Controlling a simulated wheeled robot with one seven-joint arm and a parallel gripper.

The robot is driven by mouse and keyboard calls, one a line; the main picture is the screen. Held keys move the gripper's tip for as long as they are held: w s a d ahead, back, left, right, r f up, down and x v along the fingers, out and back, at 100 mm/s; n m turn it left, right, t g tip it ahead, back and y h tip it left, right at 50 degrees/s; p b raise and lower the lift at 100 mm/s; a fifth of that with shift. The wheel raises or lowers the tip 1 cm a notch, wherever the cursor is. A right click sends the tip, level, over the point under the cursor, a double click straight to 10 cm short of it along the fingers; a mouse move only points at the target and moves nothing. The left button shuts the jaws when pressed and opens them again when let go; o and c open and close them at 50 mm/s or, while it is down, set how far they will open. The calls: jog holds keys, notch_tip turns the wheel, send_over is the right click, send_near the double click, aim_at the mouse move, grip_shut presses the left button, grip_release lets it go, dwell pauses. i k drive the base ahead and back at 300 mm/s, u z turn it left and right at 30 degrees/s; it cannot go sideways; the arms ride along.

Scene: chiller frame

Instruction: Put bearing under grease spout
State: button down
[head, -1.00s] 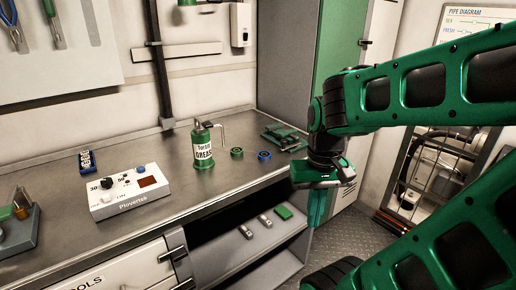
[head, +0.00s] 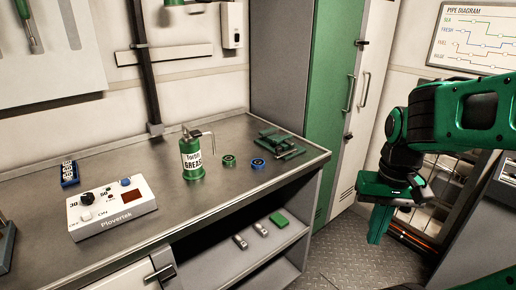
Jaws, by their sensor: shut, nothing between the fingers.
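The grease can (head: 192,153), green and white with a thin spout bent to the right, stands upright on the grey workbench (head: 235,143). A green ring-shaped bearing (head: 229,161) lies on the bench just right of the can, near the spout. A blue ring-shaped bearing (head: 258,164) lies further right, apart from the green one. My gripper (head: 377,238) is shut and empty, pointing down over the floor, well right of the bench.
The shelf below holds a green block (head: 279,220). Tall lockers (head: 335,90) stand behind.

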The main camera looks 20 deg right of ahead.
aim_at(227, 160)
jog(key=z, duration=0.05)
jog(key=i, duration=1)
